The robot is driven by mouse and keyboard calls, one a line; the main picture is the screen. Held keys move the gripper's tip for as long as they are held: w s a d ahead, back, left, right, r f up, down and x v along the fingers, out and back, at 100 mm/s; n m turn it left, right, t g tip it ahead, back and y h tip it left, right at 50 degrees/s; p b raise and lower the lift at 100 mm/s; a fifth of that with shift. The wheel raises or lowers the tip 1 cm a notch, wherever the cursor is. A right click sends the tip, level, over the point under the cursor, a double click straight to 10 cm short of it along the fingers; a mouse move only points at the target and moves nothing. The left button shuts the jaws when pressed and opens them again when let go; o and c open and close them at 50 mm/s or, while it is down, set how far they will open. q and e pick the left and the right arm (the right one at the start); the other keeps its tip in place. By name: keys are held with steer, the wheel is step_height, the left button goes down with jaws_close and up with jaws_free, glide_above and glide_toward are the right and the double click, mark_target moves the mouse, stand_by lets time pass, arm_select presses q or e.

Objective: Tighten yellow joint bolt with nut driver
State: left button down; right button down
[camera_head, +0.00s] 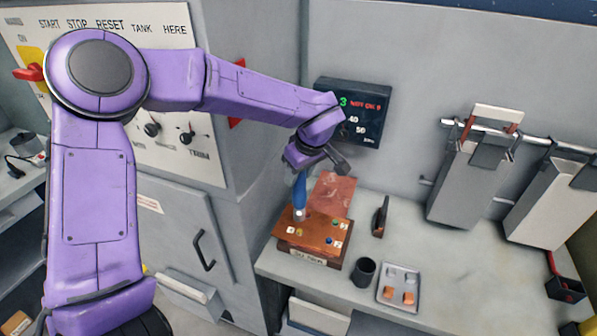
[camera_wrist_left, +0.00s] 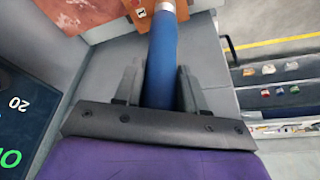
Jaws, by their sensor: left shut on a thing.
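My left gripper (camera_head: 303,166) is shut on the blue handle of the nut driver (camera_head: 299,192). In the left wrist view the blue handle (camera_wrist_left: 162,62) runs between its two fingers, away from the palm. The driver stands nearly upright, with its pale metal lower end over the copper-coloured plate of the joint block (camera_head: 318,229). Small coloured marks, blue and green among them, sit on the plate's right side. Small pale and yellowish marks lie near its front left. The yellow bolt is too small to tell surely, and contact at the driver's tip is unclear. My right gripper is out of view.
A dark cup (camera_head: 363,271) and a grey tray with copper-coloured pieces (camera_head: 400,283) stand right of the block. A dark upright tool (camera_head: 380,216) is behind them. A display (camera_head: 353,112) hangs on the wall behind the gripper. Grey boxes (camera_head: 468,185) hang from a rail at right.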

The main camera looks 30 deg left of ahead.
mark_target(299, 193)
arm_select(q)
steer(key=shift+w+d+f+b, duration=0.1)
steer(key=shift+w+f+b, duration=0.05)
steer(key=shift+f, duration=0.45)
steer(key=shift+w+f+b, duration=0.1)
steer(key=shift+f+b, duration=0.05)
steer(key=shift+f, duration=0.45)
steer(key=shift+s+f+b, duration=0.15)
steer(key=shift+f+b, duration=0.2)
steer(key=shift+f, duration=1.6)
steer(key=shift+f+p, duration=0.1)
steer(key=shift+p, duration=0.55)
steer(key=shift+s+f, duration=0.1)
steer(key=shift+f, duration=0.1)
stand_by(0.4)
stand_by(0.5)
